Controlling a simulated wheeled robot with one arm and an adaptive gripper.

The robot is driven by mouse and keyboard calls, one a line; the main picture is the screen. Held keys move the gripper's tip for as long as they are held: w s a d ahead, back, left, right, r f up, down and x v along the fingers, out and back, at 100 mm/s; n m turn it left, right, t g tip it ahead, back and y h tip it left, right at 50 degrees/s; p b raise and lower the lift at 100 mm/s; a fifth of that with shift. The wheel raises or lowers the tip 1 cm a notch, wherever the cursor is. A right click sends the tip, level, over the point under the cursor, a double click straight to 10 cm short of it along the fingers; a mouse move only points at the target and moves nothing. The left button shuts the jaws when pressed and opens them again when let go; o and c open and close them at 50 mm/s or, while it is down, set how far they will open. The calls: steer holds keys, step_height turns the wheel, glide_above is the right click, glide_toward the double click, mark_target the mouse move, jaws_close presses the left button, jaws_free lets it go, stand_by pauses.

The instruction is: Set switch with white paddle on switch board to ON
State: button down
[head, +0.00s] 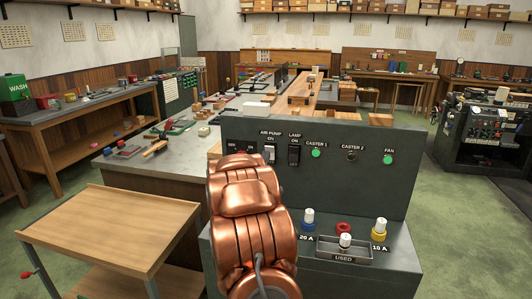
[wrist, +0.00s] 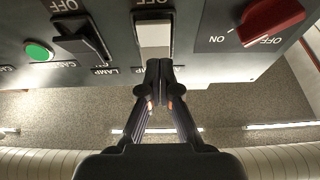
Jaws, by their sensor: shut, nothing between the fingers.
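The switch board (head: 330,180) is a dark grey panel. Its switch with the white paddle (head: 269,152) sits under the AIR PUMP label, left of the black LAMP switch (head: 294,154). In the wrist view, which shows the board upside down, the white paddle (wrist: 153,36) is in the upper middle. An OFF label shows at its far end. My gripper (wrist: 160,66) is shut and empty, its tips at the paddle's near edge. I cannot tell whether they touch it. In the head view my copper arm hides the gripper.
In the wrist view a black paddle switch (wrist: 82,38) and green light (wrist: 38,51) are left, and a red knob (wrist: 270,19) is close right. Fuses and a USED tray (head: 343,256) sit on the ledge below the board. A wooden cart (head: 110,230) stands left.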

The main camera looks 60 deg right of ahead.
steer(key=shift+x, duration=0.8)
steer(key=shift+d+r, duration=0.1)
steer(key=shift+d+r+y, duration=0.15)
steer(key=shift+r+y, duration=0.05)
steer(key=shift+y, duration=0.1)
steer(key=shift+f, duration=0.2)
steer(key=shift+a+b, duration=0.3)
steer(key=shift+a, duration=0.05)
steer(key=s+a+b, duration=0.4)
steer(key=a+b, duration=0.4)
steer(key=a, duration=0.4)
steer(key=shift+s+a+r, duration=0.2)
steer(key=shift+s+r, duration=0.15)
steer(key=shift+r, duration=0.1)
